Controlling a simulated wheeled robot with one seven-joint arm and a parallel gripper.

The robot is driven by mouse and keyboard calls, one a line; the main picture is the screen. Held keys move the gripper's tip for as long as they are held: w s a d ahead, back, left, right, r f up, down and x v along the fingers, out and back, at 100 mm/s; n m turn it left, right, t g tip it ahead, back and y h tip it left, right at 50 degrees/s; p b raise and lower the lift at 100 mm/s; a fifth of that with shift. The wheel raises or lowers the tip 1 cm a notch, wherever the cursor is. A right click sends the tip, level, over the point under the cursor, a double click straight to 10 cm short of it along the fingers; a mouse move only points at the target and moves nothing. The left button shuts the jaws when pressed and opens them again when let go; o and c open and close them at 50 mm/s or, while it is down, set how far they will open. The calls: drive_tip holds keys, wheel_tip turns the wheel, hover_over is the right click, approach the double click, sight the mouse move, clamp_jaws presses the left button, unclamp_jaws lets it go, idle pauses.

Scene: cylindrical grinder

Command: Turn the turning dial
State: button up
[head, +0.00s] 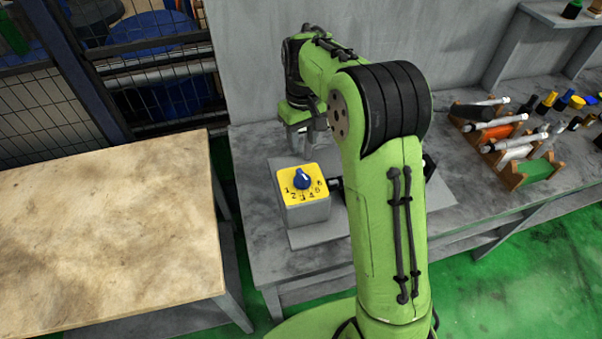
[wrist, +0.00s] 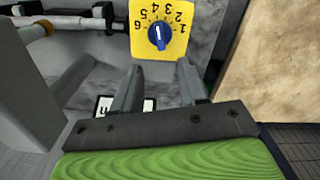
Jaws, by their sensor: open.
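The turning dial is a blue knob (head: 303,178) with a white pointer mark, set on a yellow numbered plate (head: 287,178) on top of a grey box (head: 308,213). In the wrist view the blue knob (wrist: 160,35) and yellow plate (wrist: 139,44) appear upside down at the top, beyond the fingertips. My gripper (wrist: 160,72) is open with nothing between its two fingers. In the head view my gripper (head: 305,140) is above and behind the dial box, apart from the knob, and the arm partly hides the area to the right.
The box stands on a grey workbench (head: 262,235). Racks of tools (head: 505,140) stand at the right of the bench. A wooden-topped table (head: 110,230) is at the left, with a gap between. A wire-mesh fence (head: 45,110) is behind it.

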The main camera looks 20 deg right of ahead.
sight(302, 174)
wheel_tip(302, 174, down, 13)
drive_tip(key=shift+w+r+b, duration=0.1)
drive_tip(key=shift+b, duration=0.55)
clamp_jaws()
